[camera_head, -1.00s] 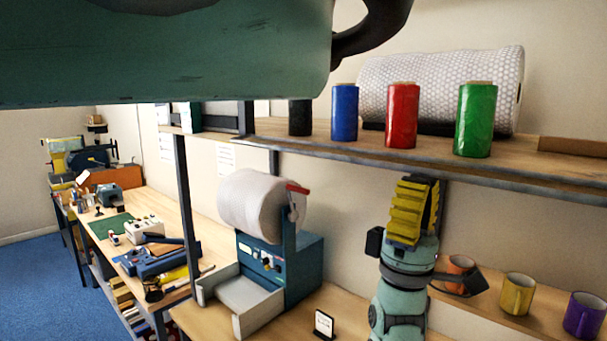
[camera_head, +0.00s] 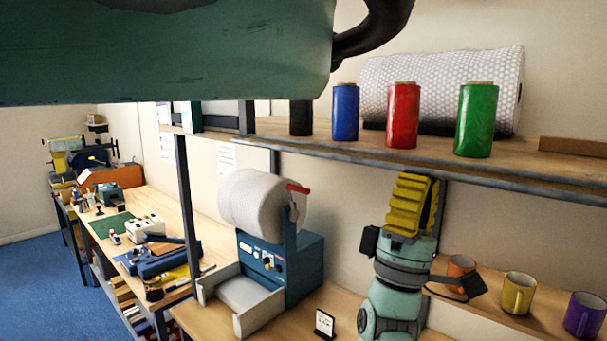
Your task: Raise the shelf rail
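The upper shelf (camera_head: 330,140) runs across the right half of the head view, with a grey metal rail (camera_head: 400,165) along its front edge. The rail looks level, and I cannot tell whether it is a separate part. My gripper (camera_head: 414,190) points upward, its yellow ribbed finger pad close under the rail. I cannot tell whether it touches the rail. The second finger is mostly hidden, so the opening between the fingers does not show.
Blue (camera_head: 345,112), red (camera_head: 403,115) and green (camera_head: 475,120) rolls stand on the shelf before a bubble-wrap roll (camera_head: 445,85). Several mugs (camera_head: 518,293) stand on a lower shelf at right. A blue machine (camera_head: 285,265) with a white roll sits left of my arm.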

